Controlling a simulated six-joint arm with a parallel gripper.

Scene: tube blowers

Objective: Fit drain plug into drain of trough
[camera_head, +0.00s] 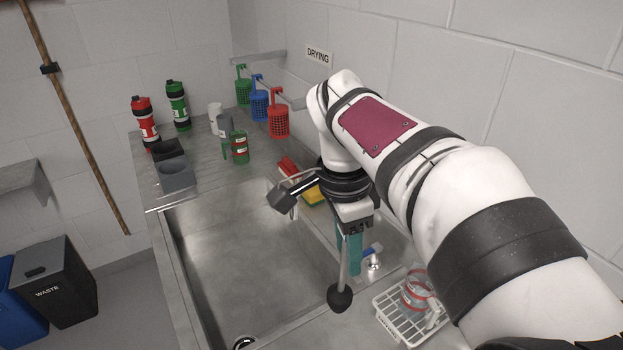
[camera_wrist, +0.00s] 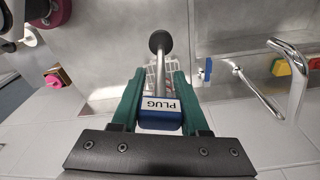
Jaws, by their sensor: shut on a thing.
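The drain plug (camera_head: 340,298) is a metal rod with a black bulb at its end and a blue handle labelled PLUG. My gripper (camera_head: 349,256), with teal fingers, is shut on the handle. In the wrist view my gripper (camera_wrist: 159,80) has one finger on each side of the plug's handle (camera_wrist: 160,108). In the head view the bulb hangs low, above the trough's right edge. The trough (camera_head: 235,255) is a steel basin that looks empty.
A white wire rack (camera_head: 400,318) holding a red-rimmed clear container stands right of the plug. A blue-handled tap (camera_head: 371,252) and a yellow sponge (camera_head: 314,196) are on the trough's right side. Bottles and cups stand on the drainboard (camera_head: 205,165) behind. The basin interior is clear.

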